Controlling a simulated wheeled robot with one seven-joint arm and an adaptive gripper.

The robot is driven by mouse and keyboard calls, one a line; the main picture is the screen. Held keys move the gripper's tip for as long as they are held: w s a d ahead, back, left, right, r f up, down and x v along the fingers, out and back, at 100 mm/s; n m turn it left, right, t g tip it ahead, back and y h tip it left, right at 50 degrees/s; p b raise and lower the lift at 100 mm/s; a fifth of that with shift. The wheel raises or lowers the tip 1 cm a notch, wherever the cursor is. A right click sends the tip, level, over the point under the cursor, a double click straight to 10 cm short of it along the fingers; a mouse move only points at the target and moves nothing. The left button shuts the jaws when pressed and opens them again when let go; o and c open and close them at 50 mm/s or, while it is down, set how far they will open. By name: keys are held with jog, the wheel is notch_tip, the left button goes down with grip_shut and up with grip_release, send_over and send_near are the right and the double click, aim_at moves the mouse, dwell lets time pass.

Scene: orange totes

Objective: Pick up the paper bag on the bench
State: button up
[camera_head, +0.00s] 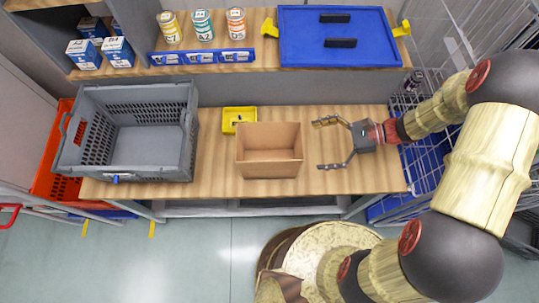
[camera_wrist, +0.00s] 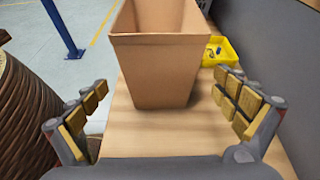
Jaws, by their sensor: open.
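The paper bag is a brown, open-topped, box-like bag (camera_head: 268,165) standing upright on the wooden bench (camera_head: 360,180), near the middle. My gripper (camera_head: 325,145) is to the right of the bag, level with it, with its fingers spread and pointing left at it. In the wrist view the bag (camera_wrist: 165,70) stands straight ahead, and my gripper (camera_wrist: 160,115) has one finger on each side of the picture. The fingertips are apart from the bag, and nothing is between them.
A small yellow tray (camera_head: 239,113) sits behind the bag. A grey crate (camera_head: 145,165) stands at the bench's left end. A shelf above holds cans (camera_head: 203,25), boxes and a blue lid (camera_head: 340,50). A wire rack (camera_head: 425,150) stands on the right.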

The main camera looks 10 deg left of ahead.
jog(key=b+x, duration=0.2)
jog(key=x, duration=1)
jog(key=shift+b, duration=0.3)
jog(key=shift+c, duration=1.3)
jog(key=c, duration=0.6)
